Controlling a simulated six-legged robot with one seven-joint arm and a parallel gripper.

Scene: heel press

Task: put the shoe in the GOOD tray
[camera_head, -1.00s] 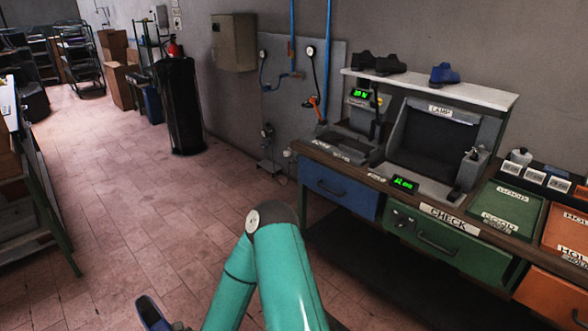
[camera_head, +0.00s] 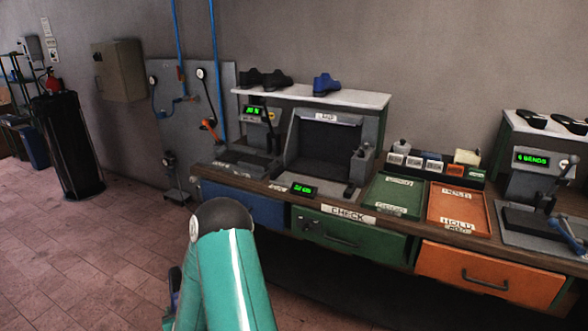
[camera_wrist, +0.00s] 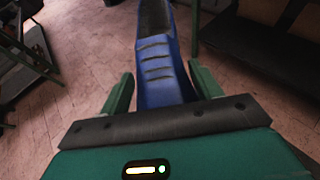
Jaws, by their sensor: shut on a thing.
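The blue shoe (camera_wrist: 158,68) is held between the two green fingers of my gripper (camera_wrist: 164,92) in the wrist view, with its dark opening pointing away. In the head view only a dark sliver of the shoe (camera_head: 174,284) shows at the left of my arm, low over the floor side; my gripper is mostly hidden there. The green GOOD tray (camera_head: 394,196) lies empty on the bench, right of the lamp booth. My gripper is well left of and in front of that tray.
The orange HOLD tray (camera_head: 459,206) sits right of GOOD. The lamp booth (camera_head: 325,152) stands left of it, under a white shelf (camera_head: 360,97) with dark shoes and another blue shoe (camera_head: 326,84). Small labelled boxes (camera_head: 412,160) stand behind the trays.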

